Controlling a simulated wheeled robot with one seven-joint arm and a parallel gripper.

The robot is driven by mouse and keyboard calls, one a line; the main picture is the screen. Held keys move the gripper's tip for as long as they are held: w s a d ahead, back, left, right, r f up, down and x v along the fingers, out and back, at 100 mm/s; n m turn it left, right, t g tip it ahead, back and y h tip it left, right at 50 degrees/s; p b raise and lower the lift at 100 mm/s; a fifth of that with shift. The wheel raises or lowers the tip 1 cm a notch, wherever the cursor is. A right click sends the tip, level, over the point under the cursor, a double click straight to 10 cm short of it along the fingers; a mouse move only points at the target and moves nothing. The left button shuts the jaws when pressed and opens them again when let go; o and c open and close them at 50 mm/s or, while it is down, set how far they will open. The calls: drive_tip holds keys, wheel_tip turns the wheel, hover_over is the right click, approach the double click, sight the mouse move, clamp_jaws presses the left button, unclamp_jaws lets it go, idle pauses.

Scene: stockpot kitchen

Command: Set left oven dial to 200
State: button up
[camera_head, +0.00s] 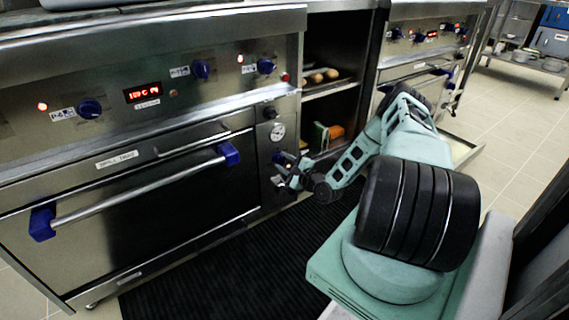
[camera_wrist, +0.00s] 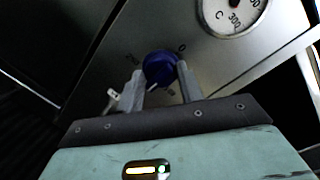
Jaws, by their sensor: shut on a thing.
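The oven dial is a round blue knob (camera_wrist: 159,68) on the steel panel just below the temperature gauge (camera_wrist: 236,14). My gripper (camera_wrist: 160,78) has a finger on each side of the knob and is shut on it in the wrist view. In the head view my gripper (camera_head: 287,170) is at the narrow panel right of the oven door (camera_head: 150,200), under the round gauge (camera_head: 277,131), and covers much of the knob.
The blue-ended oven door handle (camera_head: 135,192) sticks out to the left of my gripper. Open shelves with bread (camera_head: 318,77) and boxes (camera_head: 325,135) stand to the right. A second oven (camera_head: 425,45) stands farther right. A black ribbed mat (camera_head: 230,262) covers the floor in front.

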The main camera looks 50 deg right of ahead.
drive_tip(key=o, duration=1)
drive_tip(key=s+p, duration=0.1)
drive_tip(key=s, duration=0.4)
drive_tip(key=s+a+p, duration=0.1)
drive_tip(key=s+p, duration=0.1)
drive_tip(key=s, duration=0.4)
drive_tip(key=s+a+p, duration=0.1)
drive_tip(key=s, duration=0.5)
drive_tip(key=shift+s, duration=0.15)
drive_tip(key=shift+d, duration=0.1)
